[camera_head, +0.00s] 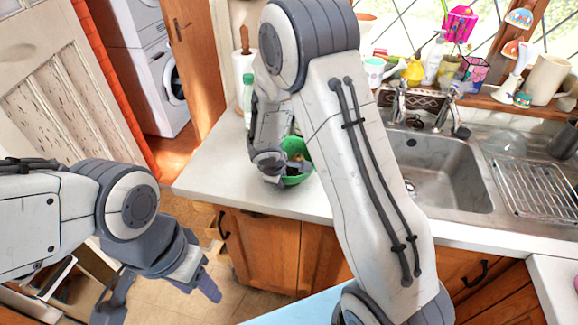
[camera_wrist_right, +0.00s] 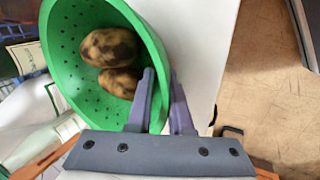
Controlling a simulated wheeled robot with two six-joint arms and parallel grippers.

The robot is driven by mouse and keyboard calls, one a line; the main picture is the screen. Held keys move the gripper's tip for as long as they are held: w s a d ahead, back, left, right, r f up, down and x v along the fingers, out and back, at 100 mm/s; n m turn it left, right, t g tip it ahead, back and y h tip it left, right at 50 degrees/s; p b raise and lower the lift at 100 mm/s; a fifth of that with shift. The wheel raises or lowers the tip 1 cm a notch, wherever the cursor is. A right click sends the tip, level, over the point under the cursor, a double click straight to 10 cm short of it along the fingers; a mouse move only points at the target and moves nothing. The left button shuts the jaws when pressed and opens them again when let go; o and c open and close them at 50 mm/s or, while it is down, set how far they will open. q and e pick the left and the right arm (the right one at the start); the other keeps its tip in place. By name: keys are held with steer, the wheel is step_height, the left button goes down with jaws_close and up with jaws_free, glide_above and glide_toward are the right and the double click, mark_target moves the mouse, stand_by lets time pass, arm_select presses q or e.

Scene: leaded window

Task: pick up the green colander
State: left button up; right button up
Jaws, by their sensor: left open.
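The green colander (camera_head: 299,148) is at the counter's front edge in the head view, partly hidden by my right arm. In the right wrist view, the green colander (camera_wrist_right: 84,45) is tilted, with two brown mottled potatoes (camera_wrist_right: 112,60) inside. My right gripper (camera_wrist_right: 163,75) has one finger inside the colander's rim and one outside, close together with the rim between them. My right gripper (camera_head: 272,165) also shows in the head view. I cannot tell whether the colander touches the counter. My left gripper (camera_head: 160,296) is open and empty, low in front of the cabinets, away from the colander.
A green-topped bottle (camera_head: 248,95) and a paper towel roll (camera_head: 243,72) stand behind the colander. The sink (camera_head: 440,165) and a wire drying rack (camera_head: 540,188) are to the right. The counter (camera_head: 215,165) left of the colander is clear.

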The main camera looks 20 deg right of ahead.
jaws_close()
stand_by(1.3)
